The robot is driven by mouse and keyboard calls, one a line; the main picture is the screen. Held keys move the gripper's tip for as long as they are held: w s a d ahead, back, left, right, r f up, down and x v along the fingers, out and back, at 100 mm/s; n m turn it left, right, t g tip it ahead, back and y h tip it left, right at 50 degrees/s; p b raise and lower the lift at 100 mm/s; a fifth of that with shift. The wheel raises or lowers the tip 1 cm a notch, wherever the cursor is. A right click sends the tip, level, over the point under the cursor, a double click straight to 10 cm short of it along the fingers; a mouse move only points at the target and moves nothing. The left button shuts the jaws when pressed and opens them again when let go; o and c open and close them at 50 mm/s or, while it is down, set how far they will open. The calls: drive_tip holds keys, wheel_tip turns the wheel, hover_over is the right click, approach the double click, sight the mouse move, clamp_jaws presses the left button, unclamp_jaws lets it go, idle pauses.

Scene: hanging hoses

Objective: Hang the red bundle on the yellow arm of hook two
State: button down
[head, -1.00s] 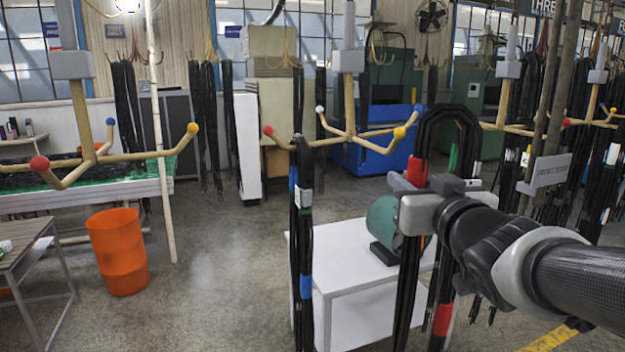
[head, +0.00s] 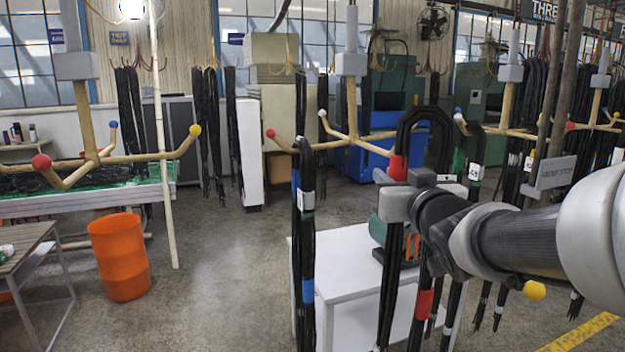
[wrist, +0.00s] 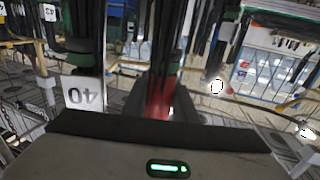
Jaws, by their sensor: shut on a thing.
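The red-banded bundle (head: 424,303) is a black hose loop with an upper red band (head: 398,168). My gripper (head: 394,200) is shut on it below the loop top; its tails hang down. In the wrist view, a red band (wrist: 158,98) shows beyond the gripper edge, beside a tag (wrist: 84,93). The middle hook (head: 351,112), which I take as hook two, has a red-tipped arm (head: 270,133) and a white-tipped arm (head: 322,113). Its yellow tip is hidden behind the held loop. I cannot tell whether the loop touches that arm.
A blue-banded bundle (head: 307,240) hangs near the middle hook's red-tipped arm. A tagged black bundle (head: 476,170) hangs right of the held loop. A white table (head: 345,250) stands below. Another hook (head: 85,115) and an orange bin (head: 120,257) are left. Open floor lies between.

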drive_tip(key=shift+w+a+b, duration=0.6)
drive_tip(key=shift+w+a, duration=0.85)
drive_tip(key=shift+w, duration=3.2)
wheel_tip(320, 180, down, 7)
drive_tip(key=w+b, duration=0.2)
drive_tip(key=b, duration=0.5)
drive_tip(key=shift+w+a+r, duration=0.15)
drive_tip(key=shift+w+a, duration=0.15)
drive_tip(key=shift+a, duration=0.1)
